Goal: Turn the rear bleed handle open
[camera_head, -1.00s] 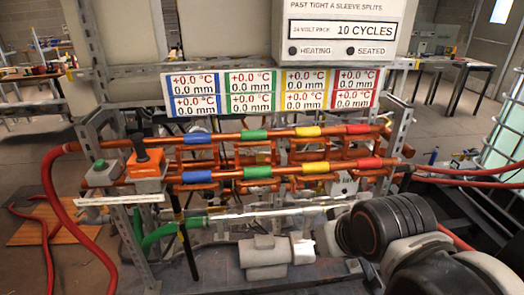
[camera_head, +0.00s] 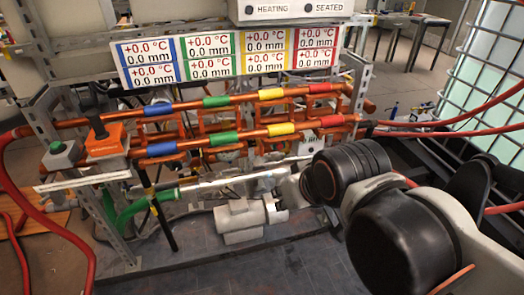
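An orange box (camera_head: 107,141) with a small black handle (camera_head: 98,126) on top stands at the left end of the front copper pipe. Behind it, at the left end of the rear copper pipe, a second black handle (camera_head: 88,97) stands up, partly hidden; it looks like the rear bleed handle. I cannot tell its exact turn. My arm reaches in from the lower right, with its black joints well to the right of both handles. No gripper fingers can be made out.
Two copper pipes with coloured bands (camera_head: 218,101) run across the rack below a display panel (camera_head: 235,53). A green-button box (camera_head: 62,154) sits left of the orange box. A pale pump (camera_head: 240,220) lies on the floor. Red hoses (camera_head: 75,235) hang at left; a wire cage (camera_head: 490,100) stands at right.

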